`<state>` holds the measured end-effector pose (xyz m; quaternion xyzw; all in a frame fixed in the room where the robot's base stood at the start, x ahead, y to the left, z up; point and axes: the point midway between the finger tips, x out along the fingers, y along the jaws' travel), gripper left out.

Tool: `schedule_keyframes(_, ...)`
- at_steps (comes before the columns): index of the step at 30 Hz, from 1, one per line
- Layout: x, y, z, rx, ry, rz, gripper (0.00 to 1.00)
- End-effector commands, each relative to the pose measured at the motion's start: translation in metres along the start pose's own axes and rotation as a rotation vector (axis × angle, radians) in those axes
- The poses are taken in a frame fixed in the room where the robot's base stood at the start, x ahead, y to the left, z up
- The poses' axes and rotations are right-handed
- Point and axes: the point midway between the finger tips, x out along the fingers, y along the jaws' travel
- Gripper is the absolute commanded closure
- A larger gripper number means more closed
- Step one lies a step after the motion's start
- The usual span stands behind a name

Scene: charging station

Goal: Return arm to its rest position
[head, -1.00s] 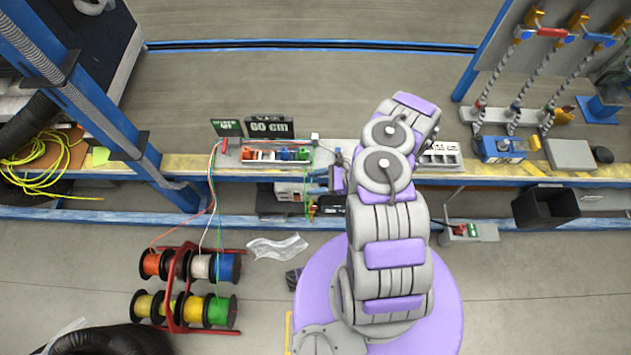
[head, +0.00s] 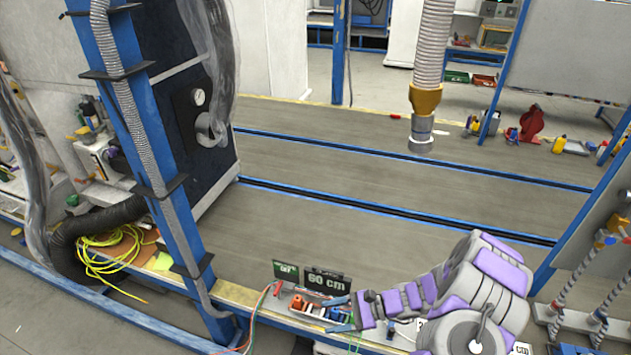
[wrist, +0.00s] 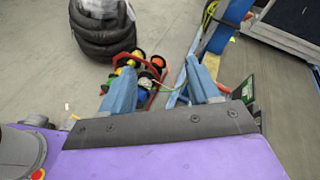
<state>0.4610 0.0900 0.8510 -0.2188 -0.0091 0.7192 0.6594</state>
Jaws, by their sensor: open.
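My arm, purple and grey, enters the head view at the bottom right and reaches left over the front bench. My gripper (head: 341,314) is at its end, with two blue fingers spread apart near the tray of small coloured parts (head: 318,310). In the wrist view my gripper (wrist: 158,72) is open, with both blue fingers showing and nothing held between them. The rack of wire spools (wrist: 140,72) shows beyond the fingers on the floor.
A sign reading 60 cm (head: 327,281) stands behind the tray. A blue post (head: 140,150) rises at the left, beside a coiled yellow cable (head: 112,255). A ribbed hose (head: 430,60) hangs at the upper right. Stacked black tyres (wrist: 103,28) stand on the floor.

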Motion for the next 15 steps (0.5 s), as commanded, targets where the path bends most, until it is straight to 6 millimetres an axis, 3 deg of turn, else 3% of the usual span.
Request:
schedule_keyframes(1, 0.000, -0.005, 0.020, -0.046, -0.002, 0.033, 0.39)
schedule_keyframes(6, 0.001, -0.005, 0.078, -0.181, -0.006, 0.151, 0.39)
schedule_keyframes(15, -0.006, 0.017, 0.164, -0.401, 0.030, 0.368, 0.39)
